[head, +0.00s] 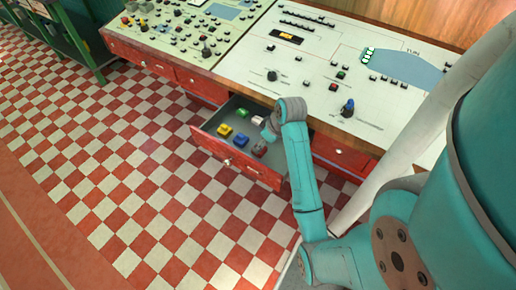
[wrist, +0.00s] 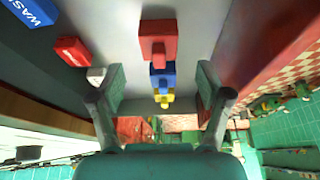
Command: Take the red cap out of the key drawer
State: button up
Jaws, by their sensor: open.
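The key drawer (head: 235,165) is pulled open below the console, with several coloured caps on its grey floor. A red cap (head: 260,148) lies near its front right, in line with a blue cap (head: 241,139) and a yellow cap (head: 225,130). In the wrist view the red cap (wrist: 157,42) lies ahead between my fingers' lines, with the blue cap (wrist: 161,78) and yellow cap (wrist: 164,97) below it in the picture. My gripper (head: 267,134) is open and empty over the drawer; its fingers (wrist: 161,82) are apart. Its height above the caps is unclear.
A green cap (head: 243,113) and a white cap (head: 258,120) lie farther back. The wrist view also shows another red piece (wrist: 72,50), a white piece (wrist: 96,75) and a blue lettered block (wrist: 32,12). The console top (head: 310,60) overhangs behind; checkered floor (head: 120,170) is clear in front.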

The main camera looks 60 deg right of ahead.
jog(key=shift+x, duration=2.95)
jog(key=shift+s, duration=0.1)
jog(key=c, duration=1)
